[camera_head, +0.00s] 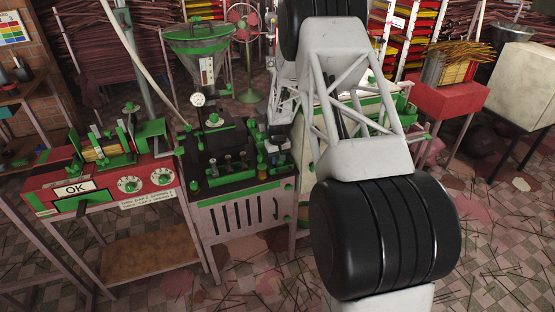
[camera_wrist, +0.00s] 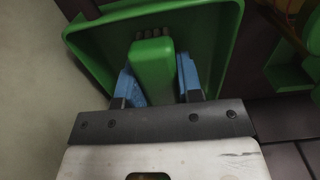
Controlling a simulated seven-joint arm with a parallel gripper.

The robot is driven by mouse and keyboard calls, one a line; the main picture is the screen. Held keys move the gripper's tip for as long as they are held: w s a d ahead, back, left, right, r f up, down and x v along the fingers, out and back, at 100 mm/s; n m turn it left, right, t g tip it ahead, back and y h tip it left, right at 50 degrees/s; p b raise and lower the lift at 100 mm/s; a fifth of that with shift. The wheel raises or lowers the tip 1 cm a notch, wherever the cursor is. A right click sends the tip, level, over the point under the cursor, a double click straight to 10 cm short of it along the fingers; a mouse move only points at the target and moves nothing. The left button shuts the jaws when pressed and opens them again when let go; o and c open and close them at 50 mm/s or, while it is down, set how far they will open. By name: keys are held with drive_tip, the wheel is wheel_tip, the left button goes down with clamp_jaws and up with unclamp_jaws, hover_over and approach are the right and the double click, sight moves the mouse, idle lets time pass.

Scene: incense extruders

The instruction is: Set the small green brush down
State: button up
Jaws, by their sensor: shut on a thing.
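The small green brush (camera_wrist: 152,68) is a green block with a row of dark bristle tufts at its far end. My gripper (camera_wrist: 158,78) is shut on it, one blue finger on each side. A green tray (camera_wrist: 88,62) with raised walls lies beneath and around the brush in the wrist view. I cannot tell whether the brush touches the tray floor. In the head view my gripper (camera_head: 276,138) is low over the right part of the dark machine top (camera_head: 228,165); the brush is too small or hidden there.
Several small green and brass parts (camera_head: 228,163) stand on the machine top, left of my gripper. A red machine with an OK sign (camera_head: 75,188) stands at left. A green hopper (camera_head: 199,42) rises behind. In the wrist view another green part (camera_wrist: 288,72) lies right of the tray.

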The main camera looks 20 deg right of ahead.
drive_tip(key=shift+f, duration=0.15)
drive_tip(key=o, duration=0.9)
drive_tip(key=shift+r, duration=0.2)
wheel_tip(320, 180, up, 12)
idle(0.3)
idle(0.3)
